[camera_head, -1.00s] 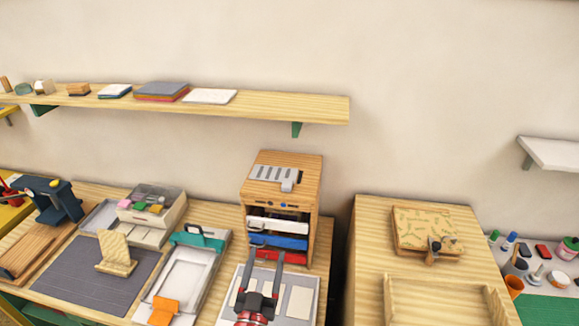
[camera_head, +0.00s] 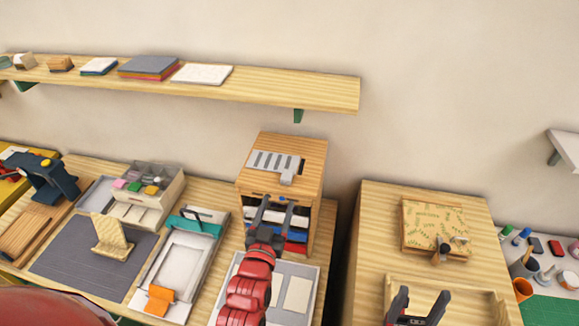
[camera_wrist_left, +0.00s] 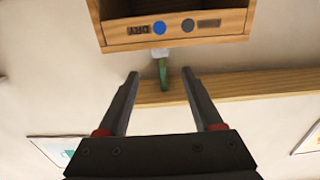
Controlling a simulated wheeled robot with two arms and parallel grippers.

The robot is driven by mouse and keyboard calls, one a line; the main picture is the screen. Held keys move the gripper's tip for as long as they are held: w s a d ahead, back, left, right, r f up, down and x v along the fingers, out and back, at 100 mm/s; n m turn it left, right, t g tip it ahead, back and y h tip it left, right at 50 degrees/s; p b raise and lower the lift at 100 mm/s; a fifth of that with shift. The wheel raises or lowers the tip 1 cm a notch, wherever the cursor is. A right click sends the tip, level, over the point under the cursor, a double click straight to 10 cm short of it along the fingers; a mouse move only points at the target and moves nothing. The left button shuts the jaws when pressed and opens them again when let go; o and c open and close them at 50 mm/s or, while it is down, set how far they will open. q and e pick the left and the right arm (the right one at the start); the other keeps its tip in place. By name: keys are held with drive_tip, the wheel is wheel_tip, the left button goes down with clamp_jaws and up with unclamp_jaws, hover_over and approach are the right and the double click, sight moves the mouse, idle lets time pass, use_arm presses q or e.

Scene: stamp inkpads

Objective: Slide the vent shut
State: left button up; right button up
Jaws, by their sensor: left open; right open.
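The vent is a light grey slotted plate (camera_head: 270,160) on top of a wooden cabinet (camera_head: 315,160). A grey tab (camera_head: 287,179) sticks out at its front right. A dark gap shows at the plate's right end. My left gripper (camera_head: 277,202) is open and empty in front of the cabinet's upper front, below the vent. In the left wrist view its two fingers (camera_wrist_left: 160,74) are apart, with the cabinet's edge (camera_wrist_left: 175,37) marked DRY beyond them; the vent is not seen there. My right gripper (camera_head: 417,292) is open and empty at the lower right, away from the cabinet.
White, blue and red trays (camera_head: 297,235) sit in the cabinet's front, partly hidden by my left arm. A wall shelf (camera_head: 300,95) runs above and behind. A wooden box with a patterned top (camera_head: 432,222) stands to the right. A teal-clamped press (camera_head: 190,245) stands to the left.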

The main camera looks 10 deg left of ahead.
sight(289, 169)
use_arm(q)
drive_tip(key=w, duration=1.4)
drive_tip(key=shift+w, duration=0.3)
clamp_jaws()
idle(0.6)
